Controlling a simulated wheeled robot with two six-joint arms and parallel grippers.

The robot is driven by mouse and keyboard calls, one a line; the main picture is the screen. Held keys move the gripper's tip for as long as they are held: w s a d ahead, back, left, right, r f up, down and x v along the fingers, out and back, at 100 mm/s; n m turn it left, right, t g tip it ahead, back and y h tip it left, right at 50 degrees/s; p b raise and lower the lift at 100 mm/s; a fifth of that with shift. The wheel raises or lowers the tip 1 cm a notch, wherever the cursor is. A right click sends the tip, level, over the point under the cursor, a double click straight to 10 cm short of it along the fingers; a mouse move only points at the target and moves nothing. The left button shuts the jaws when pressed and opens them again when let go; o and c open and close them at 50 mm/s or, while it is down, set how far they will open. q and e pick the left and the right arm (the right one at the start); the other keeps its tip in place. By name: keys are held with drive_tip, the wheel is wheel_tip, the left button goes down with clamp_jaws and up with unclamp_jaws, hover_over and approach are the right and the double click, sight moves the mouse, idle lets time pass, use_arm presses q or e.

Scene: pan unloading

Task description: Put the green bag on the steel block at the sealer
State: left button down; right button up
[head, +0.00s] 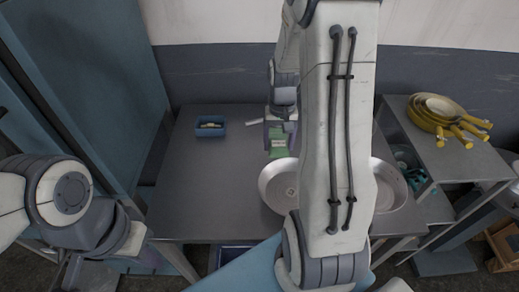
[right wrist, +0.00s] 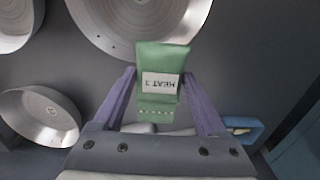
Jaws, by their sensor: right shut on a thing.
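The green bag (head: 278,143) is at my right gripper, over the far middle of the grey table. In the right wrist view the bag (right wrist: 162,62) sits between the two purple fingers of my right gripper (right wrist: 158,88), which is shut on it. Its white label reads "HEAT 3", upside down in that view. My left arm shows at the lower left of the head view, beside the table; its gripper (head: 72,274) is too unclear to judge its jaws. I cannot make out the steel block or the sealer; my right arm covers much of the table's middle.
Silver pans (head: 270,192) (head: 390,187) lie on the table on both sides of my right arm. A small blue tray (head: 210,131) stands at the back left. Yellow-handled pans (head: 437,108) are stacked on the right-hand bench. The table's left part (head: 200,185) is clear.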

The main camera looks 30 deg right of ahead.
drive_tip(key=p, duration=0.2)
hover_over(254, 161)
wheel_tip(254, 161, down, 4)
drive_tip(key=shift+s+f, duration=0.1)
drive_tip(key=shift+f, duration=0.35)
wheel_tip(254, 161, down, 3)
drive_tip(key=shift+f+p, duration=0.1)
drive_tip(key=shift+p, duration=0.35)
drive_tip(key=shift+f, duration=0.25)
drive_tip(key=shift+f, duration=0.2)
drive_tip(key=o, duration=1.4)
drive_tip(key=shift+r, duration=0.1)
